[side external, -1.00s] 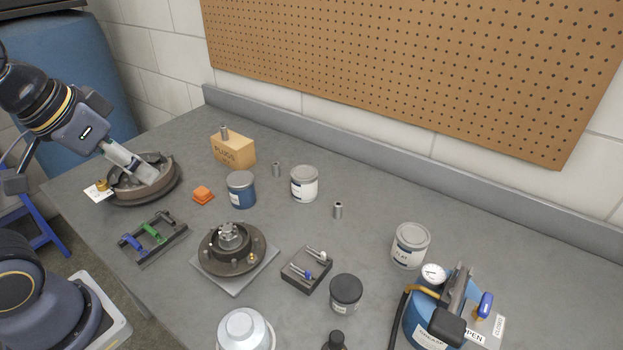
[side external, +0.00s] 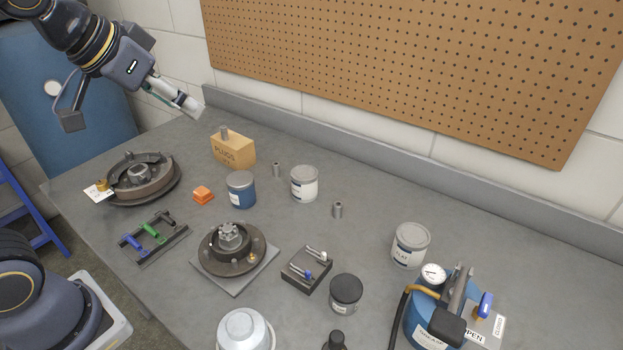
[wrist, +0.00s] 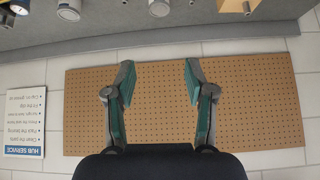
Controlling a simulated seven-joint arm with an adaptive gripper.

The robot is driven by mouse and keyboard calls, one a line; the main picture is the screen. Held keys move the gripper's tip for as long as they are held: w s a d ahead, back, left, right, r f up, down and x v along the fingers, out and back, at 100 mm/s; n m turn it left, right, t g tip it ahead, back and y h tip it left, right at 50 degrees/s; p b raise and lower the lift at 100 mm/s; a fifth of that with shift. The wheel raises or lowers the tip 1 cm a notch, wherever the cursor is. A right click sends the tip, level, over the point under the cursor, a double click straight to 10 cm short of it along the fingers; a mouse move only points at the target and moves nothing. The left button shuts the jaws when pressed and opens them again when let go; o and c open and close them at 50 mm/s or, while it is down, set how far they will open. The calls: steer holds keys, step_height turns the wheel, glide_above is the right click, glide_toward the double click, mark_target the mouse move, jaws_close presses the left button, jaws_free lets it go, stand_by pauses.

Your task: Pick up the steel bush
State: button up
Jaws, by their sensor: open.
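Several small grey metal cylinders could be the steel bush, and I cannot tell which one it is. One cylinder (side external: 338,210) stands upright on the bench right of the white tin. Another (side external: 277,170) stands between the blue and white tins. A third (side external: 224,132) is on top of the tan plugs box (side external: 233,151). My gripper (side external: 190,107) is raised in the air left of and above that box, apart from everything. In the wrist view my gripper (wrist: 158,76) is open, with nothing between its fingers, facing the pegboard wall.
A brake drum (side external: 170,187), orange block (side external: 203,194), blue tin (side external: 241,190), white tin (side external: 304,184) and hub (side external: 228,256) stand on the bench. The grease pump (side external: 425,326) is at front right. The pegboard (side external: 420,70) hangs behind. The bench's back right is clear.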

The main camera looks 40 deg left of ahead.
steer(key=w+d, duration=0.3)
steer(key=w, duration=0.7)
steer(key=m+g+h, duration=0.1)
steer(key=m+g, duration=0.1)
glide_above(337, 204)
steer(key=s+a, duration=0.3)
steer(key=s, duration=0.2)
step_height(337, 204, down, 13)
steer(key=shift+m+g, duration=0.3)
steer(key=shift+g, duration=0.5)
steer(key=s+x, duration=0.1)
steer(key=x, duration=0.5)
steer(key=s+x, duration=0.1)
steer(key=x, duration=0.4)
steer(key=s+f+x, duration=0.1)
steer(key=x, duration=0.5)
steer(key=shift+w+d+f, duration=0.15)
steer(key=shift+d+f, duration=0.2)
steer(key=shift+d, duration=0.1)
steer(key=x, duration=0.5)
steer(key=shift+d+f, duration=0.1)
steer(key=shift+f, duration=0.25)
steer(key=shift+c, duration=0.2)
jaws_close()
